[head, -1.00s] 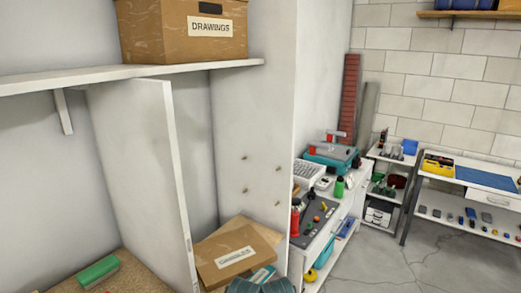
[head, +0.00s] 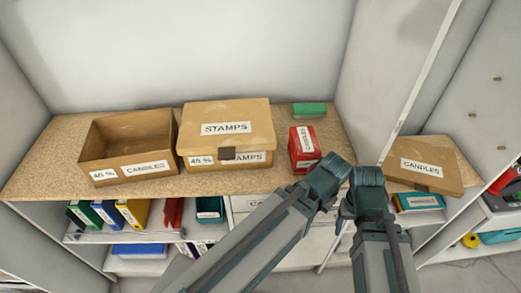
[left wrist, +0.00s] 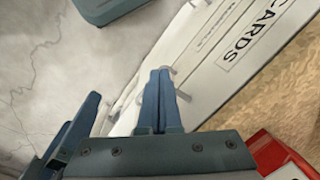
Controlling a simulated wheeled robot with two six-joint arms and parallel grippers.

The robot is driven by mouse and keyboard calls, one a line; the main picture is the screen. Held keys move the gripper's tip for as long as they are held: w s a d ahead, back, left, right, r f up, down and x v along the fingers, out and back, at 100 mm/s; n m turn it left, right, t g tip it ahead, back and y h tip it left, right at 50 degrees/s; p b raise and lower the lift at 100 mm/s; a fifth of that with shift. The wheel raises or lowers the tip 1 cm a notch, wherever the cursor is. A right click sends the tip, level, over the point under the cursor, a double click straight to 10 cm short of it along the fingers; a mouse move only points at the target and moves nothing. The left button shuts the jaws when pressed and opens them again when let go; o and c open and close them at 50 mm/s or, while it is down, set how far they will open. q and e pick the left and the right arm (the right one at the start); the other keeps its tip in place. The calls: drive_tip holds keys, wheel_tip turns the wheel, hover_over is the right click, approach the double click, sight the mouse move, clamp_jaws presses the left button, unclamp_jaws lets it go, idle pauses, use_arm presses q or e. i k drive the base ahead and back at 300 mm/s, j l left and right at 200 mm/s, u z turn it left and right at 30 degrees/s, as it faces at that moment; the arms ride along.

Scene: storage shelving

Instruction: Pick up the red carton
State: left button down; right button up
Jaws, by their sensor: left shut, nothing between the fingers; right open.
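The red carton (head: 303,151) stands upright on the tan shelf board, right of the large stamps box, with white labels on its top and front. Its corner also shows in the left wrist view (left wrist: 277,155), at the lower right. My left gripper (left wrist: 159,73) is shut and empty, apart from the carton. My right gripper (left wrist: 82,110) appears at the left of that view, with its blue fingers apart. In the head view both arms reach up close to the carton's right front, but their fingers are hidden or cannot be made out.
The closed stamps box (head: 227,112) and open candles box (head: 128,145) stand to the left. A green item (head: 309,109) lies behind the carton. A white upright panel (head: 392,70) divides off another candles box (head: 424,164). Binders (head: 134,211) and drawers sit below the board.

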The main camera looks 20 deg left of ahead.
sight(304, 149)
drive_tip(key=u, duration=0.45)
drive_tip(key=k+l, duration=0.2)
drive_tip(key=k, duration=0.3)
drive_tip(key=k+l, duration=0.15)
drive_tip(key=k, duration=0.35)
